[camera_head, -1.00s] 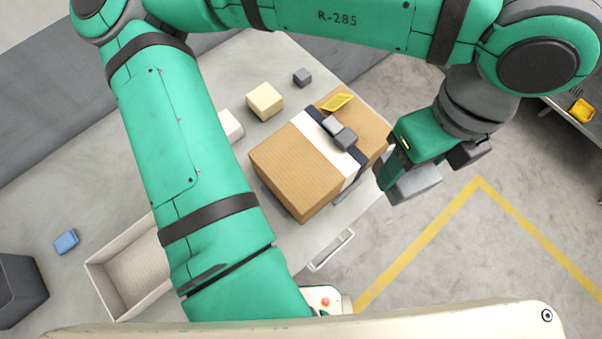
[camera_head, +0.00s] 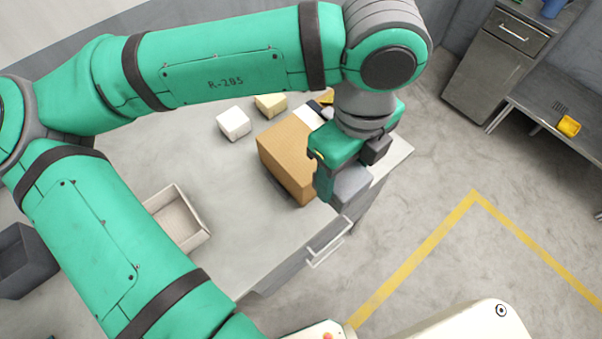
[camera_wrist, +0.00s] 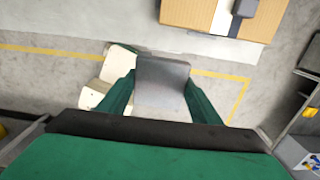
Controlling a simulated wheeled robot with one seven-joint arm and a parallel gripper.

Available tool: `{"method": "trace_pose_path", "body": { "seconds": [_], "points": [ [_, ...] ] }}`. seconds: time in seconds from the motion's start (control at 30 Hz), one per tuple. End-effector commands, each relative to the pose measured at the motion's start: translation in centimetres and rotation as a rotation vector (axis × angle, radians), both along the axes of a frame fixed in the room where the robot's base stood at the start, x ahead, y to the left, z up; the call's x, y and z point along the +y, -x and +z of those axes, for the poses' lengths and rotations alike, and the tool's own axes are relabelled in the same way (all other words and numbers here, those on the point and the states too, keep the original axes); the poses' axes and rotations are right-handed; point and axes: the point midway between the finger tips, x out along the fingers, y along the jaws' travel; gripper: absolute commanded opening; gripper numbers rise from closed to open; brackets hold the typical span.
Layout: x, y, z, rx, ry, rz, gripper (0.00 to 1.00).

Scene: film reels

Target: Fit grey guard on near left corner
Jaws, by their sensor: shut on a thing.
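The brown cardboard box (camera_head: 283,160) sits on the grey table, with a white band across its top. My arm covers its right part in the head view. In the wrist view, the box (camera_wrist: 187,12) shows at the top edge with the white band and a dark strap. My gripper (camera_head: 333,185) is shut on the grey guard (camera_head: 352,186), in front of and right of the box's near side. In the wrist view, the guard (camera_wrist: 162,85) lies between the green fingers, apart from the box. The guard's underside is hidden.
A white block (camera_head: 233,123) and a pale yellow block (camera_head: 270,104) stand behind the box. An open white tray (camera_head: 200,238) is at the left. A drawer handle (camera_head: 330,241) juts from the table's front.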

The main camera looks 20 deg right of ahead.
Motion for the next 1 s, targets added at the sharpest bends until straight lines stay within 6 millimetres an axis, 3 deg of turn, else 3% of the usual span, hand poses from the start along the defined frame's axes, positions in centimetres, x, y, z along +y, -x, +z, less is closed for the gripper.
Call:
{"method": "trace_pose_path", "body": {
  "seconds": [0.2, 0.4, 0.8, 1.0],
  "points": [
    [1.7, -4.4, -2.1, 0.001, -0.001, 0.005, 0.36],
    [2.8, -7.0, -5.3, 0.001, -0.001, 0.003, 0.36],
    [3.8, -9.3, -8.6, 0.001, -0.002, 0.001, 0.36],
    [3.7, -9.3, -10.9, -0.001, 0.0, 0.0, 0.36]
  ]
}}
